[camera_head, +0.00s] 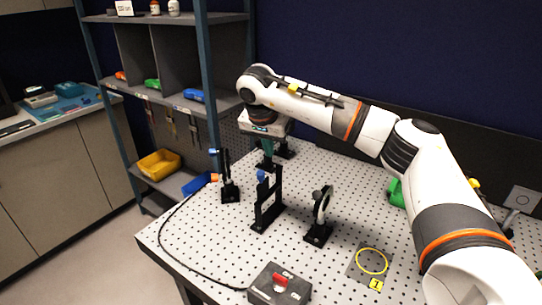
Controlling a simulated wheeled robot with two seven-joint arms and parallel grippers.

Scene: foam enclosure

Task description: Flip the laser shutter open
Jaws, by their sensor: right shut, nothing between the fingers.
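A black upright frame on a foot (267,205), with a blue knob at its top, stands in the middle of the perforated table; it may be the laser shutter, but I cannot tell whether it is open. My right arm comes in from the right and crosses over the table. My right gripper (267,150) points down behind and above the black frame, apart from it. It is shut and empty; its fingertips are small and partly merge with dark parts behind. My left gripper is out of view.
A black post with an orange-tipped part (228,182) stands left, with a black cable running forward. A round optic mount (320,215) stands right. A grey box with a red switch (279,286) and a yellow ring (371,261) are in front. Shelves (165,60) rise behind left.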

